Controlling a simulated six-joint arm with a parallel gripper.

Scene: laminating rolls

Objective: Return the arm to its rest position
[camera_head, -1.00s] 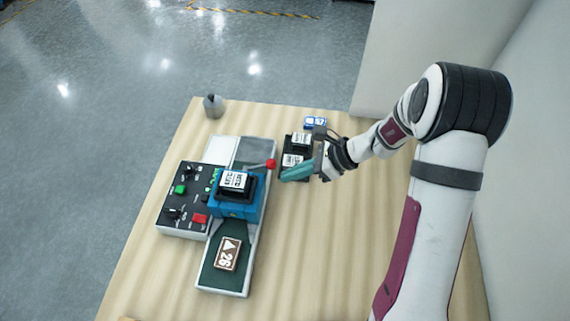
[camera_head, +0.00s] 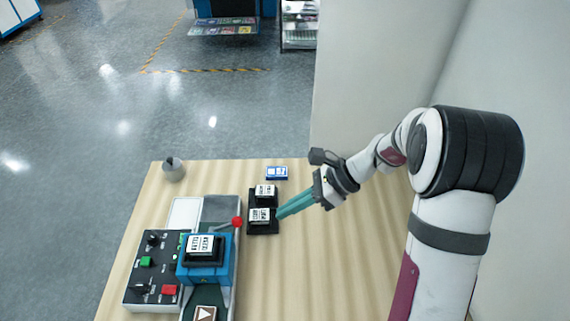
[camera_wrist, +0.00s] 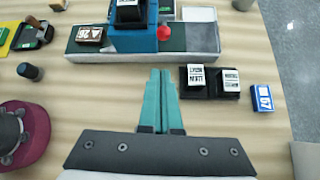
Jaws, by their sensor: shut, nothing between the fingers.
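My gripper (camera_head: 279,213) is shut and empty, its teal fingers pressed together above the wooden table (camera_head: 330,270). In the head view it points left, with its tips close to the black holder (camera_head: 265,229) that carries two white-labelled blocks. In the wrist view the closed fingers (camera_wrist: 161,75) point up the picture, left of that holder. My arm stands at the right of the table, bent at the elbow.
The laminating machine, with a blue body (camera_head: 206,268) and a red-knobbed lever (camera_head: 237,222), stands left of my gripper. A control box (camera_head: 150,268) with buttons is beside it. A blue-and-white card box (camera_head: 276,173) and grey vessel (camera_head: 173,170) stand at the back. A wall rises behind the arm.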

